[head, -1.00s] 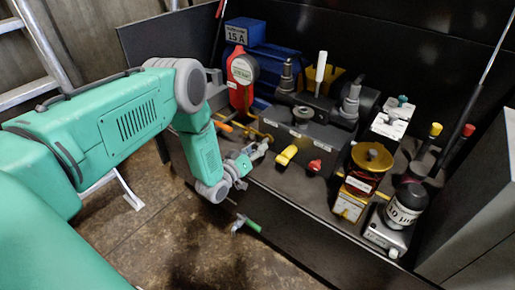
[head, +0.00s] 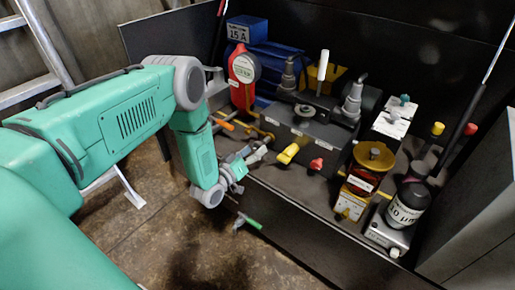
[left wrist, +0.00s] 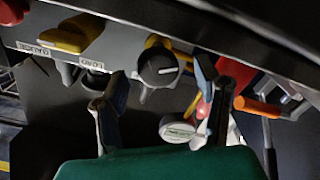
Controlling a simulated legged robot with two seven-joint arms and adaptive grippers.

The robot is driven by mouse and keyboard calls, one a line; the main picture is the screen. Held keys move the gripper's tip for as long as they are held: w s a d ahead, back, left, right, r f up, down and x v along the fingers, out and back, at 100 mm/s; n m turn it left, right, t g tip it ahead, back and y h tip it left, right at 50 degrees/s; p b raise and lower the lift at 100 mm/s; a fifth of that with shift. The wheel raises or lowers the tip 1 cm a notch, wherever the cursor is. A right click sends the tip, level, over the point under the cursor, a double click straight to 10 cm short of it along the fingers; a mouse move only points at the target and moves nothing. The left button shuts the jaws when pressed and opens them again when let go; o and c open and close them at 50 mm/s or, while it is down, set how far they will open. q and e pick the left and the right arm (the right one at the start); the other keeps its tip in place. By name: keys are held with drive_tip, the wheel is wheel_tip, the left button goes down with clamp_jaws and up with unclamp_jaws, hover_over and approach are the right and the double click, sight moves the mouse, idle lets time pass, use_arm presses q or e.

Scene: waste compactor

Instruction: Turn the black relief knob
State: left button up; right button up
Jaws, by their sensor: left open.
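The black relief knob (left wrist: 160,68), round with a white line on its face, shows in the left wrist view near the upper middle. My left gripper (left wrist: 158,88) is open, with one finger on each side of the knob in that picture. I see no clear contact, and the depth between fingers and knob is hard to judge. In the head view my left gripper (head: 246,163) is at the front left of the bench, beside the dark valve block (head: 305,128). The knob cannot be made out there. My right gripper is not in view.
A yellow handle (head: 288,154) and a red knob (head: 316,163) stick out of the block's front. A green-handled tool (head: 248,221) is below the front edge.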

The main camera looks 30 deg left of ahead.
use_arm(q)
drive_tip(key=s, duration=0.9)
drive_tip(key=shift+s+a, duration=0.35)
drive_tip(key=shift+a, duration=0.1)
drive_tip(key=shift+f, duration=0.1)
drive_tip(key=s+d+m+g+p, duration=0.3)
drive_tip(key=s+d+g+p, duration=0.4)
drive_tip(key=s+d+g, duration=0.15)
drive_tip(key=s+r+m+g+p, duration=0.1)
drive_tip(key=s+r+g, duration=0.1)
drive_tip(key=s, duration=0.4)
drive_tip(key=s+d+r+m+g+p, duration=0.1)
drive_tip(key=s+r+g+p, duration=0.1)
drive_tip(key=s+g, duration=0.2)
drive_tip(key=s+r+g+y+p, duration=0.1)
drive_tip(key=s+r+g, duration=0.1)
drive_tip(key=s, duration=0.7)
drive_tip(key=shift+d+r+m+g, duration=0.35)
drive_tip(key=shift+d+m+g, duration=0.05)
drive_tip(key=shift+g, duration=0.05)
